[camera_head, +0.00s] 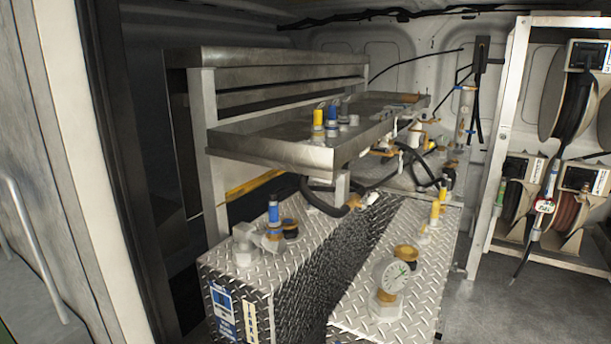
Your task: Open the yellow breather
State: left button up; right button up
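A yellow upright cylinder (435,212) stands on the top of the right diamond-plate tank (390,255), toward its back right. Another yellow cylinder (318,117) stands on the metal shelf, close beside blue ones. I cannot tell which of these is the yellow breather, and both are too small to tell whether a cap is open. Neither of my grippers is in view.
A round gauge (391,275) stands on the right tank. A blue cylinder (273,208) stands on the left tank (290,270). The metal shelf (270,145) overhangs behind. Hose reels (570,105) fill the right rack. Floor (500,300) is clear at lower right.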

aim_at(423, 232)
jog(key=k, duration=1.05)
jog(key=k+u, duration=0.2)
jog(key=u, duration=1.95)
jog(key=k+l, duration=0.2)
jog(key=l, duration=0.4)
jog(key=k+l, duration=0.2)
jog(key=l, duration=0.35)
jog(key=k+l, duration=0.2)
jog(key=l, duration=0.4)
jog(key=k+l, duration=0.2)
jog(key=l, duration=0.4)
jog(key=k+l, duration=0.2)
jog(key=l, duration=0.4)
jog(key=k+l, duration=0.2)
jog(key=l, duration=0.35)
jog(key=k+l, duration=0.2)
jog(key=l, duration=0.4)
jog(key=k+l, duration=0.2)
jog(key=l, duration=0.4)
